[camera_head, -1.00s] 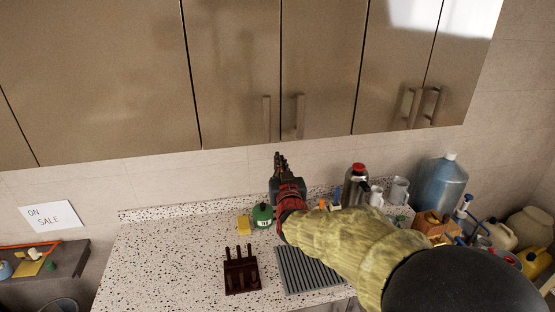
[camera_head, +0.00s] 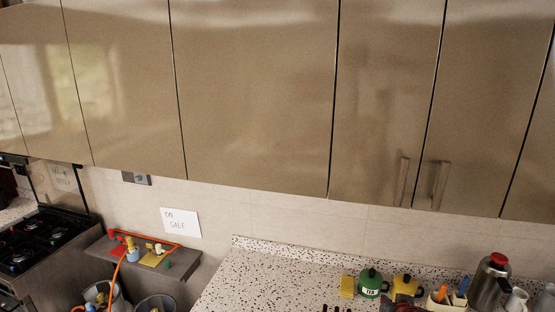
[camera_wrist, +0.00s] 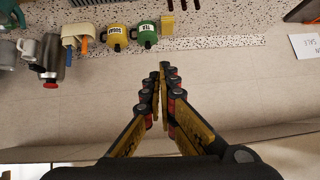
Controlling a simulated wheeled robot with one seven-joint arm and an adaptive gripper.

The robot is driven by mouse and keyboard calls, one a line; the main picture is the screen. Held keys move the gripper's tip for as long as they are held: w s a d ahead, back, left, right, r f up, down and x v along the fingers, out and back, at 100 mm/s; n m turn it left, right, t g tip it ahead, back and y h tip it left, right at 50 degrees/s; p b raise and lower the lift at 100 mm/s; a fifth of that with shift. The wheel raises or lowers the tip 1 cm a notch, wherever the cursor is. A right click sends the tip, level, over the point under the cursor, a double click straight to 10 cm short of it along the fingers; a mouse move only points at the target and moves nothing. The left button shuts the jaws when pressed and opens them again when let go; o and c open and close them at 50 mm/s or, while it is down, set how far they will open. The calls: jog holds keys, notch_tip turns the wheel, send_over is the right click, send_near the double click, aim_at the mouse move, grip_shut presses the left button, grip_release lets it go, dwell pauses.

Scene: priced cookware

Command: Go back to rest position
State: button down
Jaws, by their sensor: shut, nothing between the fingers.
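My gripper (camera_wrist: 163,72) shows in the wrist view with its two fingers together and nothing between them. It hangs in front of the wall, apart from the things on the counter. The green tea canister (camera_wrist: 147,34) and the yellow sugar canister (camera_wrist: 115,38) stand beyond the fingertips in that view. My arm is not clearly visible in the head view.
The speckled counter (camera_head: 250,285) holds the tea canister (camera_head: 370,284), a yellow block (camera_head: 347,286) and a red-topped steel flask (camera_head: 488,283). Cabinets (camera_head: 255,90) hang above. A stove (camera_head: 35,245) and a cluttered grey shelf (camera_head: 185,275) are at left.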

jog(key=s+a+f+n+g+b, duration=0.1)
jog(key=s+a+f+b, duration=0.2)
jog(key=s+b, duration=0.3)
jog(key=s+a+f+n+g+y+b, duration=0.1)
jog(key=s+a+f+b, duration=0.2)
jog(key=s, duration=0.7)
jog(key=s+a+f+n+g+y+b, duration=0.1)
jog(key=s+a+f+g+b, duration=0.1)
jog(key=s+a+f+b, duration=0.2)
jog(key=shift+s+f+b, duration=1.15)
jog(key=shift+s+b, duration=0.85)
jog(key=shift+b, duration=0.95)
